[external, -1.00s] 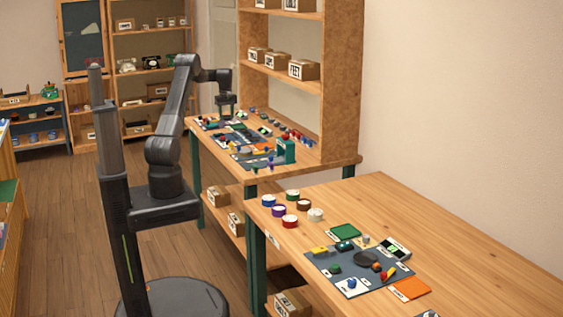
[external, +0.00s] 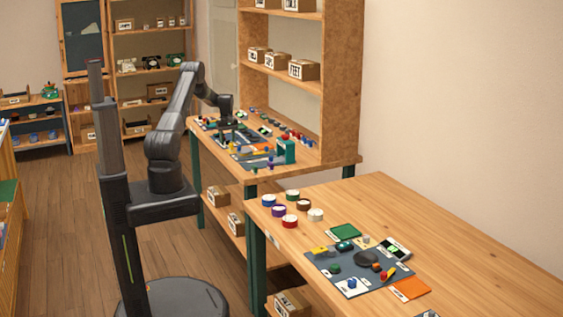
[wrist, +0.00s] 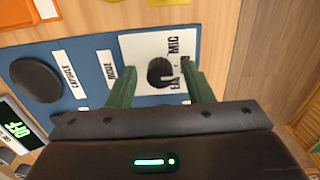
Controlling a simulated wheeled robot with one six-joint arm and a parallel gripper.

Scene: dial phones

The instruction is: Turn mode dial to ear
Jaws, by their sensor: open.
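The mode dial (wrist: 160,72) is a small dark round knob on a white plate (wrist: 138,54) in the wrist view. The plate carries the printed words MIC and EAR on its right side, and a MODE label (wrist: 112,68) sits to its left. I cannot make out clearly which word the dial points to. My gripper (wrist: 157,80) is open, with one green finger on each side of the dial; I cannot tell whether they touch it. In the external view, my gripper (external: 226,124) is low over the far workbench, and the dial is too small to tell there.
The blue panel (wrist: 85,50) also holds a dark disc (wrist: 36,80) at the left. A display (wrist: 18,128) with green characters sits at lower left. In the external view, a tall wooden shelf (external: 342,90) stands behind the far bench, and a nearer table (external: 440,230) holds similar parts.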

